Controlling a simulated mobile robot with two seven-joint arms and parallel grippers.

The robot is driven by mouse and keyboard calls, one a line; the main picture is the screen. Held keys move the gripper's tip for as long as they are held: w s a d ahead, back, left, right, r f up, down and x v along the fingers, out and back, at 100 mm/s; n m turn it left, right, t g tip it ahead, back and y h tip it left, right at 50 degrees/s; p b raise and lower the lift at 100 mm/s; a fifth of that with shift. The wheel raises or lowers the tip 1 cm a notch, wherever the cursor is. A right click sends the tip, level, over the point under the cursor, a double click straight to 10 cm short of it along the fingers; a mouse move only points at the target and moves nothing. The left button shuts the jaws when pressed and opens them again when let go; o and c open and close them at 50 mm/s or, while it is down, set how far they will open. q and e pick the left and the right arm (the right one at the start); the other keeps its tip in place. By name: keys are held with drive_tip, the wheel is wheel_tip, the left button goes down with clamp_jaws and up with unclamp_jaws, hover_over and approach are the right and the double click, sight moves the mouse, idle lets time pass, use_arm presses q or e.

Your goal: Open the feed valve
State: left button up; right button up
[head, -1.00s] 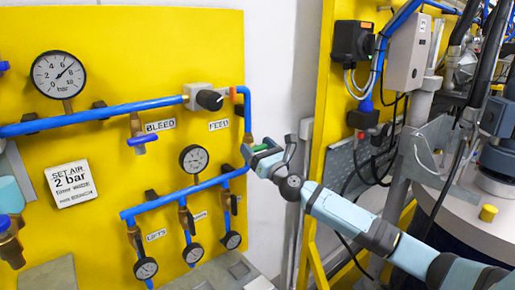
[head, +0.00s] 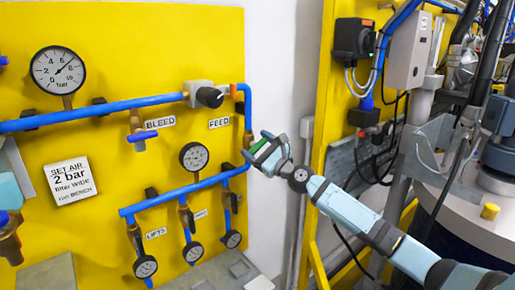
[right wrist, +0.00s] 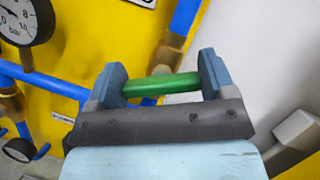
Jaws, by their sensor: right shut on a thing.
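The feed valve is on the vertical end of the blue pipe, right of the FEED label (head: 218,123). Its green handle (head: 257,147) shows between my right gripper's fingers, and its brass body (head: 248,138) is partly visible behind them. My right gripper (head: 263,150) is shut on the green handle. In the right wrist view the green handle (right wrist: 160,84) spans between the two blue-grey fingers, in front of the brass body (right wrist: 174,52). The fingers cover the handle's ends. My left gripper is not in view.
The yellow panel holds a large gauge (head: 58,71), a smaller gauge (head: 194,156), the BLEED valve's blue handle (head: 142,136) and a dark knob (head: 210,96). Lower gauges hang below blue branches. A yellow post (head: 325,130) and grey box (head: 407,50) stand right.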

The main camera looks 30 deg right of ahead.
drive_tip(key=n+g+y, duration=0.1)
drive_tip(key=n, duration=0.2)
drive_tip(key=shift+f+n+y+b, duration=0.1)
drive_tip(key=shift+n+y+b, duration=0.2)
drive_tip(key=shift+n+b, duration=0.1)
drive_tip(key=n+g, duration=0.1)
drive_tip(key=n, duration=0.1)
drive_tip(key=n+b, duration=0.1)
drive_tip(key=n, duration=0.1)
drive_tip(key=shift+g+y, duration=0.4)
drive_tip(key=n+g, duration=0.1)
drive_tip(key=n, duration=0.2)
drive_tip(key=shift+a, duration=0.1)
drive_tip(key=shift+f+n+g+p, duration=0.1)
drive_tip(key=shift+n+g+p, duration=0.35)
drive_tip(key=shift+n, duration=0.95)
drive_tip(key=o, duration=0.9)
drive_tip(key=shift+s, duration=0.1)
